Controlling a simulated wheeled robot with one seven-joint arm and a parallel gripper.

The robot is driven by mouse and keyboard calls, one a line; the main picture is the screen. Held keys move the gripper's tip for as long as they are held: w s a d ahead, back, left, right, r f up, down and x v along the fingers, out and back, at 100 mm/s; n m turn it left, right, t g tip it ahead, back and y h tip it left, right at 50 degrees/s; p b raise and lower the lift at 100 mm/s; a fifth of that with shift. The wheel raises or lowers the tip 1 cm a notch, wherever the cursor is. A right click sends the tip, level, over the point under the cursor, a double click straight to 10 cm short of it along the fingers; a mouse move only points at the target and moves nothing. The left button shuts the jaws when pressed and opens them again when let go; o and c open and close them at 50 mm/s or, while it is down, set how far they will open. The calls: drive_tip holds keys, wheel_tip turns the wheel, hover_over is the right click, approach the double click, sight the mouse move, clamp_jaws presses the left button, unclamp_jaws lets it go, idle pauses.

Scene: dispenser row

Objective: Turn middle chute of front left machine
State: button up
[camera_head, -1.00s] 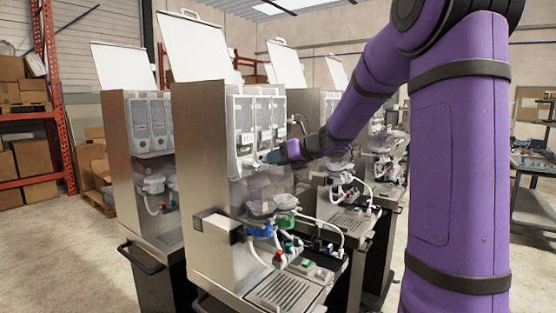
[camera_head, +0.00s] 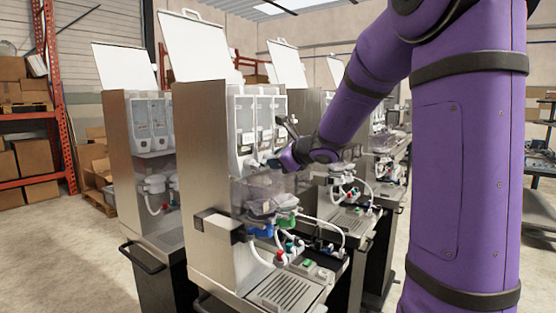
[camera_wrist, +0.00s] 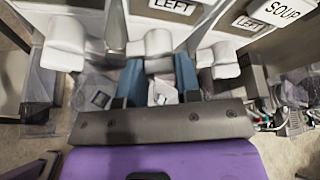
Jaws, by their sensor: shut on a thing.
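The nearest dispenser machine (camera_head: 205,150) stands left of centre in the head view, with three tall canisters (camera_head: 245,120) in its open upper front. In the wrist view, three white chutes stick out under the canisters: a left one (camera_wrist: 66,42), a middle one (camera_wrist: 157,42) and a right one (camera_wrist: 218,60). My gripper (camera_wrist: 158,72) has its blue fingers on both sides of the middle chute and is shut on it. The chute's lower end is partly hidden between the fingers. In the head view my gripper (camera_head: 276,163) is small at the machine's front, its hold unclear.
Clear mixing bowls (camera_head: 262,190) sit below the canisters, with hoses and blue and green fittings lower down. Another machine (camera_head: 140,160) stands close on the left; more stand behind on the right. Open floor lies at the front left.

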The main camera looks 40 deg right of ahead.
idle(0.4)
drive_tip(key=o, duration=0.9)
drive_tip(key=shift+s, duration=0.1)
drive_tip(key=v, duration=1)
drive_tip(key=shift+s, duration=0.3)
drive_tip(key=shift+a, duration=0.1)
